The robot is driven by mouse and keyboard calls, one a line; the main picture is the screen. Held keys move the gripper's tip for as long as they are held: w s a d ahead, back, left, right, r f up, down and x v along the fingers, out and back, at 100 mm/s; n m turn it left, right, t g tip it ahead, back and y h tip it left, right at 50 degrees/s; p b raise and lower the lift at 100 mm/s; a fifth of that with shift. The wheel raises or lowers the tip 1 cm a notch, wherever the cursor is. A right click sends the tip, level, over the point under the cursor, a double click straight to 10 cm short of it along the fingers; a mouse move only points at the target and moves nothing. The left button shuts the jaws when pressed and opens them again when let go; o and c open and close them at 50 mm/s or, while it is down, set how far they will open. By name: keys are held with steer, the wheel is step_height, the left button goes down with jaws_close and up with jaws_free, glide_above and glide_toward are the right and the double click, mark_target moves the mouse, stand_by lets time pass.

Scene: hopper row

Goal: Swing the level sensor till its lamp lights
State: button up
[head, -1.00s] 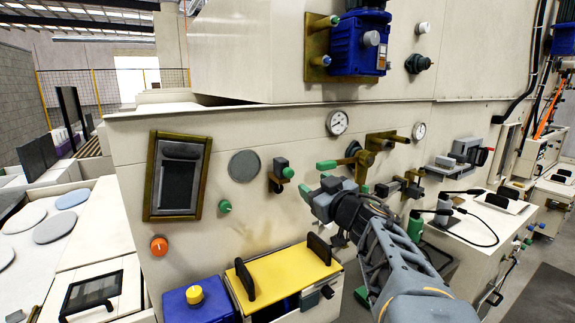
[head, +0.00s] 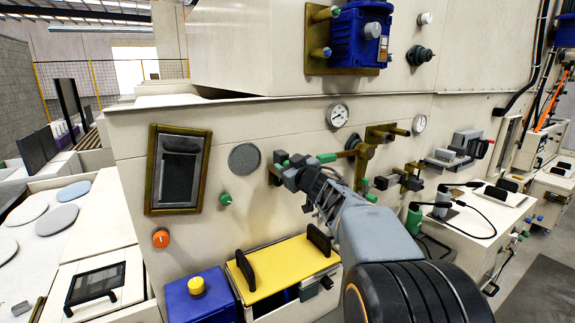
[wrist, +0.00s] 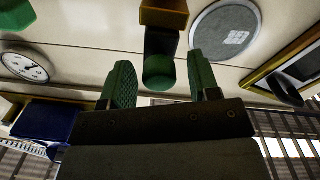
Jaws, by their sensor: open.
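The level sensor (head: 281,157), which I take to be the small dark block with a green end on a brass mount, is on the pale wall panel right of the round grey disc. In the head view my gripper (head: 286,169) is right at it and hides part of it. In the wrist view the sensor's dark body (wrist: 161,43) and green end stand between my two green finger pads. My gripper (wrist: 161,77) is open, with a gap to each side of the green end. I cannot make out a lit lamp on the sensor.
A brass lever with a green handle (head: 327,158) is just right of my gripper. A gauge (head: 338,115) is above, a grey disc (head: 244,158) and framed window (head: 178,170) left. A yellow-topped box (head: 283,268) with black handles stands below.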

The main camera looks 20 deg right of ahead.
steer(key=shift+w, duration=0.3)
steer(key=c, duration=0.6)
steer(key=shift+d+r+y+p, duration=0.1)
steer(key=shift+r+y+p, duration=0.15)
steer(key=shift+p, duration=0.65)
steer(key=shift+f+n+y+p, duration=0.25)
steer(key=shift+n+y+p, duration=0.1)
steer(key=shift+n+y, duration=0.1)
steer(key=o, duration=0.6)
